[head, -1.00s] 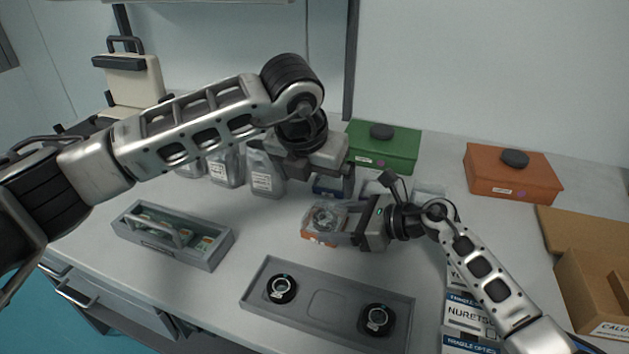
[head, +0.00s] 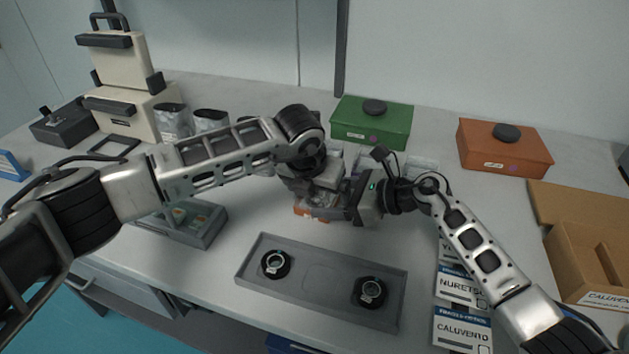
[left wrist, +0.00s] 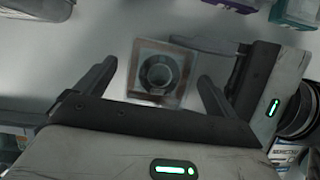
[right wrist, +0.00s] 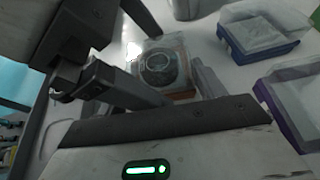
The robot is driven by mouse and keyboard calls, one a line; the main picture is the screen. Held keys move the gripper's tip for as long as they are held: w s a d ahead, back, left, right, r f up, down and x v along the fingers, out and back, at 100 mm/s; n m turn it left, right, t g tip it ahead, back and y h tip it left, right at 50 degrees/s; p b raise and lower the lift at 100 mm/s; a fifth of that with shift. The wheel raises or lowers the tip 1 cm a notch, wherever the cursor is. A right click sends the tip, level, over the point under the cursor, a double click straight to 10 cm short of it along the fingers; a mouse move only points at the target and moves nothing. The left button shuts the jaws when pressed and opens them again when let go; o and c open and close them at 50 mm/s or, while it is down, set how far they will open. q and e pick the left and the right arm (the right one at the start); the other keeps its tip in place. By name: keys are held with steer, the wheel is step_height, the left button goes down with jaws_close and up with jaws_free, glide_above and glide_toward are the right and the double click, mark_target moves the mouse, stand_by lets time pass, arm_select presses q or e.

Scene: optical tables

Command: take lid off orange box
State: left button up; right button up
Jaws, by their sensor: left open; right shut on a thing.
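The small orange box has an orange base (head: 312,215) and a clear lid (left wrist: 160,52) with a dark ring inside. In the head view my arms mostly hide it. My right gripper (right wrist: 168,85) is shut on this box from its right side; which part the fingers grip I cannot tell. My left gripper (left wrist: 155,88) is open above the box, with one finger on either side of it and nothing visibly held. In the head view the left gripper (head: 312,192) is close beside the right gripper (head: 345,206).
A grey tray (head: 318,302) with two dark ring mounts lies in front. A grey carrier (head: 205,235) is at left, partly behind my left arm. A green box (head: 371,125) and a large orange-red box (head: 500,155) stand behind.

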arm_select(q)
steer(key=shift+f, duration=0.1)
steer(key=c, duration=1.2)
steer(key=shift+r, duration=0.2)
